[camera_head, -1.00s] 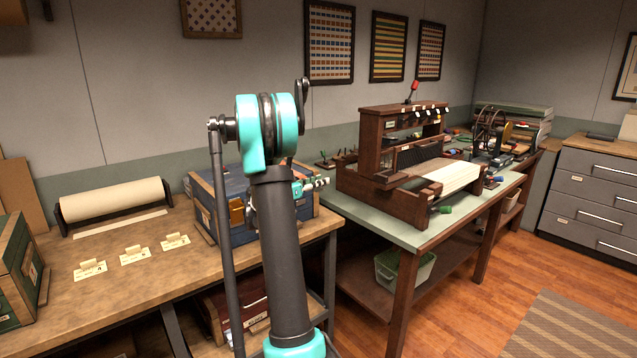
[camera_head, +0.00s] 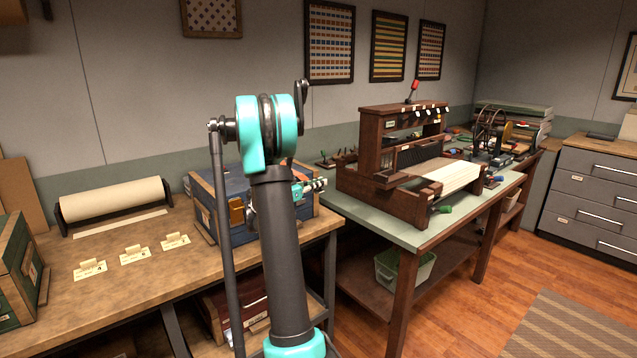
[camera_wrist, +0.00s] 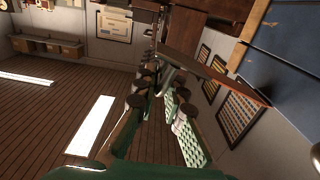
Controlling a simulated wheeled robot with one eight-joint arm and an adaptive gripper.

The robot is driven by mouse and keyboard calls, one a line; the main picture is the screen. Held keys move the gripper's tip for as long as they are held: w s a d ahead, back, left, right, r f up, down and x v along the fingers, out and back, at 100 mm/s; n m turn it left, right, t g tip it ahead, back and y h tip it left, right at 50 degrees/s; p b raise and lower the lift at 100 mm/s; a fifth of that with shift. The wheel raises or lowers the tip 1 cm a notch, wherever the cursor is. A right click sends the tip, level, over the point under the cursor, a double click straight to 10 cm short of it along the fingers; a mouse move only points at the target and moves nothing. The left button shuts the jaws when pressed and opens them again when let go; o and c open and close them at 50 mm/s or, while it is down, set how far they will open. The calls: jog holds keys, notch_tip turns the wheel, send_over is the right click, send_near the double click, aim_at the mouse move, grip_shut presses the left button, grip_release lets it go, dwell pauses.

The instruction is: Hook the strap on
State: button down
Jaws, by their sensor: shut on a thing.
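A blue chest (camera_head: 222,190) with wooden edges stands on the left workbench, partly hidden behind my arm. A tan, leather-like piece (camera_head: 237,212) shows on its front; I cannot tell whether it is the strap. My gripper (camera_head: 318,184) shows beside my arm, over the chest's right side. In the wrist view my gripper (camera_wrist: 160,92) has green-padded fingers, shut on a thin piece between the tips. A brown strip (camera_wrist: 215,74), likely the strap, runs from near the tips toward the blue chest side (camera_wrist: 285,65). Its fastening point cannot be made out.
A paper roll (camera_head: 115,198) and several small cards (camera_head: 134,254) lie on the workbench (camera_head: 130,290) left of the chest. A wooden loom (camera_head: 400,160) stands on the green table to the right. A green crate (camera_head: 48,270) stands at the left edge.

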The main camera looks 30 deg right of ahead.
jog(key=shift+s+f+m, duration=0.15)
jog(key=shift+f+m, duration=0.55)
jog(key=shift+f, duration=0.05)
jog(key=w+f+m, duration=0.5)
jog(key=f+m, duration=0.1)
jog(key=f, duration=0.3)
jog(key=shift+a+f+m, duration=0.2)
jog(key=shift+a+m, duration=0.1)
jog(key=shift+m, duration=0.1)
jog(key=shift+w, duration=0.1)
